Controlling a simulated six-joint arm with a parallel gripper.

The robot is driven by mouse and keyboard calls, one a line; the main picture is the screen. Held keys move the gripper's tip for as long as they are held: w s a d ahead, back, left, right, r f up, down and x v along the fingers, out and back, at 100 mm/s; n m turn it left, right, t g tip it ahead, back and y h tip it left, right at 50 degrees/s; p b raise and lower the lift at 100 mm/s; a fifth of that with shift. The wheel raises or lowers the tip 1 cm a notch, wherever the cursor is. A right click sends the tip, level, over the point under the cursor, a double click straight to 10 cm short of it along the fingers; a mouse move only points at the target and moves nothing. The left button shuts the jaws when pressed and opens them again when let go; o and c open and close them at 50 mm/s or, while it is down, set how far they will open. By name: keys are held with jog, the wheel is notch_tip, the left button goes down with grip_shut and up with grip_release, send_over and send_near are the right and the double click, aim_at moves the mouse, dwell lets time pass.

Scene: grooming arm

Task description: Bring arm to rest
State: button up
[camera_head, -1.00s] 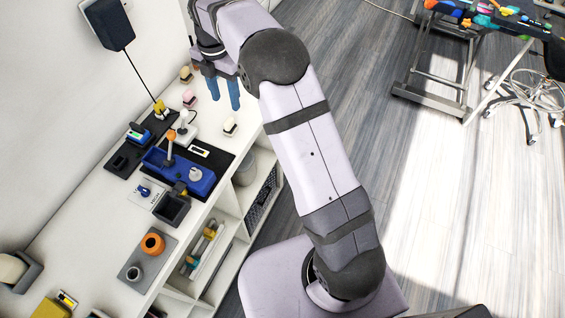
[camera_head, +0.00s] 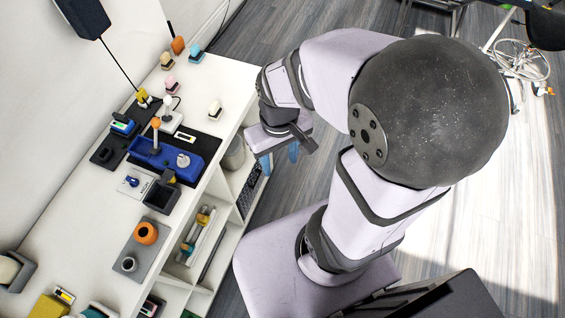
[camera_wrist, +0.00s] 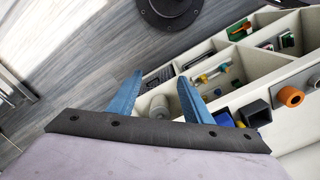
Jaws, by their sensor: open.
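My gripper (camera_head: 281,160) is off the right edge of the white counter, pointing down, beside the open shelves. Its blue fingers are partly hidden behind its own body in the head view. In the wrist view the two blue fingers of my gripper (camera_wrist: 158,95) are spread apart with nothing between them. My arm is folded, with its large dark elbow joint raised close to the head camera.
The white counter (camera_head: 228,85) runs along the left. It holds a blue tray (camera_head: 190,160), a black box (camera_head: 161,196), an orange ring (camera_head: 146,233) and several small blocks. Open shelves (camera_head: 205,240) are below.

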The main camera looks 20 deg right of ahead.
jog(key=shift+s+f+m, duration=0.25)
jog(key=shift+s+m, duration=0.25)
jog(key=shift+s, duration=0.15)
notch_tip(320, 180, up, 4)
jog(key=p, duration=0.4)
jog(key=shift+r, duration=0.2)
